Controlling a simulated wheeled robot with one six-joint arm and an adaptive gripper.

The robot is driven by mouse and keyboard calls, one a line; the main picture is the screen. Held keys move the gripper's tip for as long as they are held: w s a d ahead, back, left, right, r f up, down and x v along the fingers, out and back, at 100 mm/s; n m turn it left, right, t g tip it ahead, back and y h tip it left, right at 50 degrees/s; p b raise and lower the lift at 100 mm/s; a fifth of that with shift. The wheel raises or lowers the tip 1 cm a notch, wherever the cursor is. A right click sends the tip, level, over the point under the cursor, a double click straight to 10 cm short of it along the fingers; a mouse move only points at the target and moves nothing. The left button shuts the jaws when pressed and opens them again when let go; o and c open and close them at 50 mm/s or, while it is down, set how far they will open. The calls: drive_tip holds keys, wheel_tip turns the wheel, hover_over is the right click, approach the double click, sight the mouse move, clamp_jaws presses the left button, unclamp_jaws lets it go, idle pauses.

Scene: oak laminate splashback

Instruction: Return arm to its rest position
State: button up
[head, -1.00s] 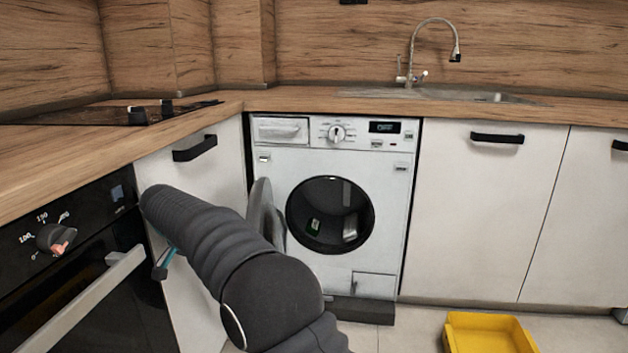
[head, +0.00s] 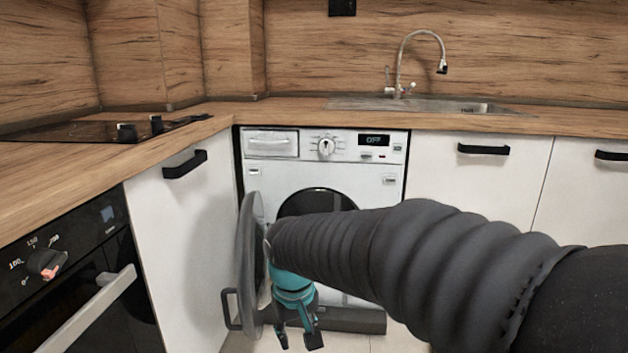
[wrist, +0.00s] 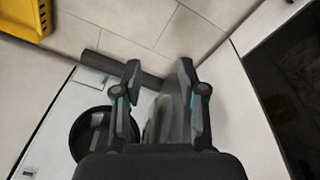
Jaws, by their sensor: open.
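My arm (head: 430,250) reaches in from the right across the front of the washing machine (head: 270,172). My gripper (head: 299,340) hangs low in front of the machine, beside its open round door (head: 247,265). The teal and black fingers are apart and nothing is seen held. In the wrist view, my gripper (wrist: 160,68) points at the floor, with the door (wrist: 166,118) behind and between the fingers. I cannot tell whether it touches the door. My arm hides much of the drum opening (head: 315,202); it also shows in the wrist view (wrist: 92,135).
The hob (head: 90,130) and sink (head: 430,105) are on the wooden counter (head: 480,121). A yellow bin (wrist: 22,25) stands on the tiled floor (wrist: 130,25), which looks otherwise clear.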

drive_tip(key=s+d+r+m+t+p, duration=0.1)
drive_tip(key=s+d+r, duration=0.3)
drive_tip(key=s+d, duration=0.4)
drive_tip(key=s+d+r+m+t+p, duration=0.2)
drive_tip(key=s+d+r+m, duration=0.1)
drive_tip(key=s+d, duration=0.5)
drive_tip(key=d+r, duration=0.1)
drive_tip(key=d, duration=0.2)
drive_tip(key=shift+s+r+m+t, duration=0.2)
drive_tip(key=shift+s+m+t, duration=0.1)
drive_tip(key=shift+s+t, duration=0.1)
